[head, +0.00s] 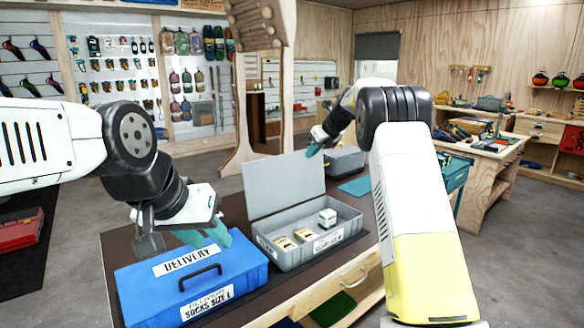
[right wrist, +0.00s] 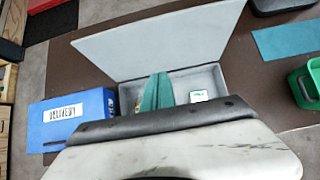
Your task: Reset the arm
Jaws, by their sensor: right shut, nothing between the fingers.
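My left gripper (head: 204,236) hangs just above the back of the closed blue box (head: 140,290), its teal fingers apart with nothing seen between them. I cannot tell whether it touches the box. My right gripper (head: 315,148) is raised beyond the open grey box (head: 350,232), near the top right of its lid. Its teal fingers are together and empty; they also show in the right wrist view (right wrist: 155,92), in front of the grey box. The white and yellow right arm reaches in from the lower right.
The grey box's lid (head: 284,184) stands up. Inside are a white cube (head: 327,218) and small tan items (head: 284,243). The blue box bears a "DELIVERY" label (head: 187,259). A teal mat (head: 355,187) and a green container (right wrist: 305,85) lie on the dark tabletop.

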